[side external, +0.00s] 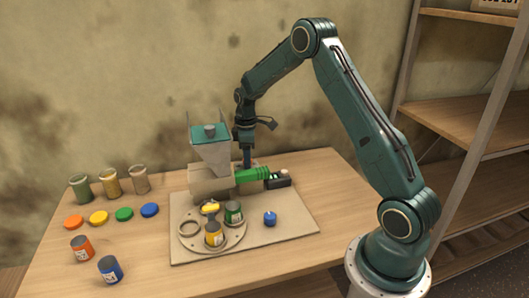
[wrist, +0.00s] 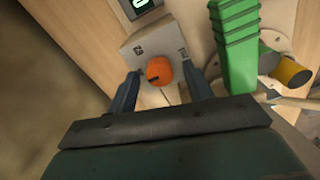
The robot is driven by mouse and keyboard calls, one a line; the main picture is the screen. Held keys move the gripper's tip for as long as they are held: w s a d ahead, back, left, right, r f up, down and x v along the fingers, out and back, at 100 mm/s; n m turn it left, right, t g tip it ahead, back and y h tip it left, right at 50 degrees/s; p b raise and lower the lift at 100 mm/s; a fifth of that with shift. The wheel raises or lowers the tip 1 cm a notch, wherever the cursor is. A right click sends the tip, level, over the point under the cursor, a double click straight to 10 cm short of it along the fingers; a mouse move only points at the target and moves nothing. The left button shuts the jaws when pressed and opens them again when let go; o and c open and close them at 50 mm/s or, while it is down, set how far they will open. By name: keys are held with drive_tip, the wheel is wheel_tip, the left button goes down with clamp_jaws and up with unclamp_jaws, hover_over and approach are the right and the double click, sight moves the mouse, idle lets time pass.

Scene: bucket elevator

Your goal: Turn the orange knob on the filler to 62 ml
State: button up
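The orange knob (wrist: 160,71) is on a grey-beige panel (wrist: 148,47) in the wrist view, with a dark mark at its lower left. My gripper (wrist: 160,74) is open, one finger on each side of the knob, with gaps visible. A dark display (wrist: 139,7) with a green digit, perhaps 0, is cut by the top edge. In the side view the filler (side external: 210,178) has a grey hopper with a teal lid and a green ribbed part (side external: 253,175). My gripper (side external: 247,163) points down behind the filler; the knob is hidden there.
Jars (side external: 110,182), coloured lids (side external: 124,214) and two cans stand left. Wooden shelves (side external: 470,120) are right.

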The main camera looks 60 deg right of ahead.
drive_tip(key=c, duration=0.9)
drive_tip(key=shift+m, duration=0.3)
drive_tip(key=m, duration=1.1)
drive_tip(key=shift+m, duration=0.3)
drive_tip(key=o, duration=1)
drive_tip(key=shift+r, duration=0.1)
